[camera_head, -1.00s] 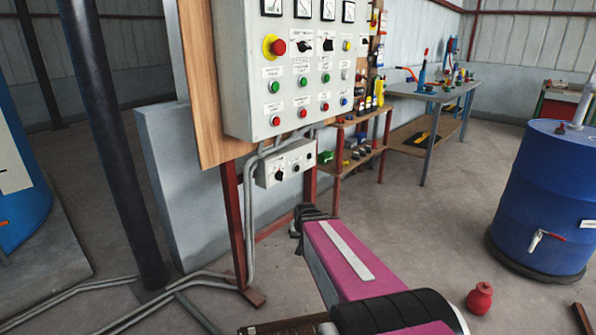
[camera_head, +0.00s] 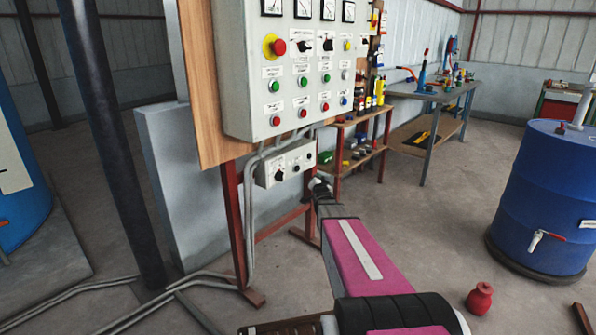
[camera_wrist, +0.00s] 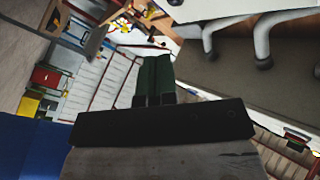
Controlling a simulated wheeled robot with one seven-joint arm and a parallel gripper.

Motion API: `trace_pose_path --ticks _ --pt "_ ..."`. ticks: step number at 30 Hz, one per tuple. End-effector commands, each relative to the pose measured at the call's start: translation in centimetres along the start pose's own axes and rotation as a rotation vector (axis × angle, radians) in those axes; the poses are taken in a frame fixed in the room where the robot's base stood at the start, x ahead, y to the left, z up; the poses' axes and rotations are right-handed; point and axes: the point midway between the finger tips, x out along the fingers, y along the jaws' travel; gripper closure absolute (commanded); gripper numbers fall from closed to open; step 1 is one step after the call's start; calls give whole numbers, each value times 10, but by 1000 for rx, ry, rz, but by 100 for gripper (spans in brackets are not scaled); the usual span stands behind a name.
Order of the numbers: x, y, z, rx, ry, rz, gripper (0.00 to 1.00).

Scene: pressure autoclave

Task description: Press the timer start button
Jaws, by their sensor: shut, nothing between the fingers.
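The small grey control box (camera_head: 287,163) hangs below the main panel in the head view, with a dark knob (camera_head: 279,175) and two small dark buttons (camera_head: 296,167). The main grey panel (camera_head: 235,70) carries red, green, yellow and blue buttons. Labels are too small to read, so I cannot tell which is the timer start button. My gripper (camera_head: 318,184) is small and partly hidden by my arm, just right of and below the small box. In the wrist view my gripper (camera_wrist: 155,60) has its dark fingers together, empty. No button face shows there.
Grey conduits (camera_head: 250,220) run down from the panel along a red post (camera_head: 229,200). Shelves (camera_head: 355,155) and a workbench (camera_head: 440,95) stand behind to the right. A blue drum (camera_head: 540,205) and a small red object (camera_head: 480,298) stand right. Floor between is clear.

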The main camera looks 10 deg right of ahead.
Motion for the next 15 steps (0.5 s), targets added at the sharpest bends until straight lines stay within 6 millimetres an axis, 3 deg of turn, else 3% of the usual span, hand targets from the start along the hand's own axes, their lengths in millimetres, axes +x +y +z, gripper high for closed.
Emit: trace_pose_path --ticks 15 --pt "5 -1 -6 17 37 -26 100"
